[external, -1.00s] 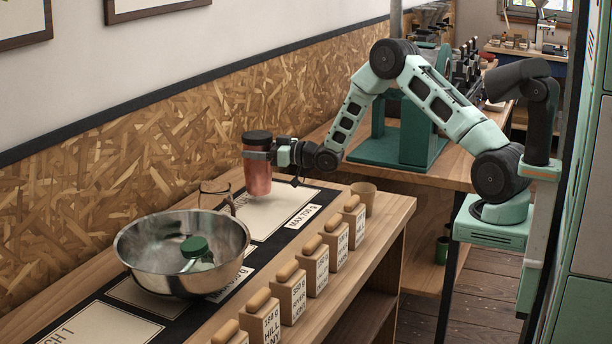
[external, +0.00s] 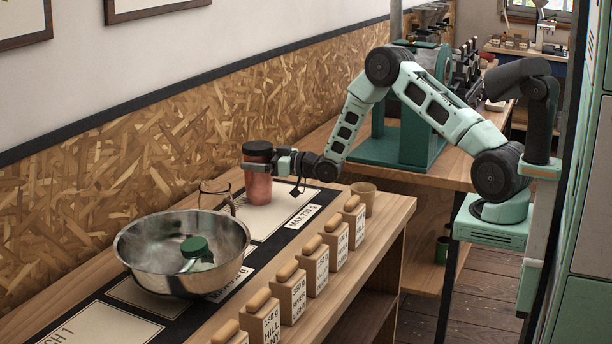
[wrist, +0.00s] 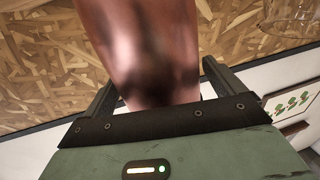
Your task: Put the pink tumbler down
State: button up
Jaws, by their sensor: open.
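The pink tumbler (external: 258,187) with a black lid stands upright on a cream panel (external: 283,214) of the counter mat, as far as the external view shows. My gripper (external: 256,161) is at the tumbler's upper part, its fingers around it. In the wrist view the tumbler (wrist: 150,50) fills the space between the two fingers of my gripper (wrist: 155,80). The fingers are open, with the tumbler still between them. The tumbler's base is out of sight in the wrist view.
A large steel bowl (external: 150,262) with a green-lidded container (external: 195,248) in it stands nearer on the counter. A glass vessel (external: 217,193) stands between bowl and tumbler. Several labelled wooden blocks (external: 313,270) line the front edge. A small tan cup (external: 364,196) stands at the right end.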

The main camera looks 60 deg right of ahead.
jog(key=shift+r, duration=0.3)
jog(key=s+d+b, duration=0.2)
jog(key=s, duration=1)
jog(key=shift+f, duration=0.15)
jog(key=shift+w, duration=0.1)
jog(key=a+r+n+g+p, duration=0.1)
jog(key=a+r+g+p, duration=0.4)
jog(key=a, duration=0.7)
jog(key=s+a+r+n+g+p, duration=0.2)
jog(key=s+a+r+g+p, duration=0.3)
jog(key=s+a, duration=0.6)
jog(key=s+a+r+n+g+h+p, duration=0.1)
jog(key=s+a+r+g+p, duration=0.15)
jog(key=s, duration=0.65)
jog(key=s+a+r+n+g+h+p, duration=0.1)
jog(key=s+a+r+g+p, duration=0.2)
jog(key=s, duration=0.7)
jog(key=s+a+r+n+g+p, duration=0.15)
jog(key=s+r, duration=0.25)
jog(key=s, duration=0.5)
jog(key=f+b, duration=0.2)
jog(key=b, duration=0.1)
jog(key=s+f+b, duration=0.1)
jog(key=shift+a+f+m+g+h+b, duration=0.15)
jog(key=shift+f+m+g+h+b, duration=0.15)
jog(key=shift+f+m+g+b, duration=0.1)
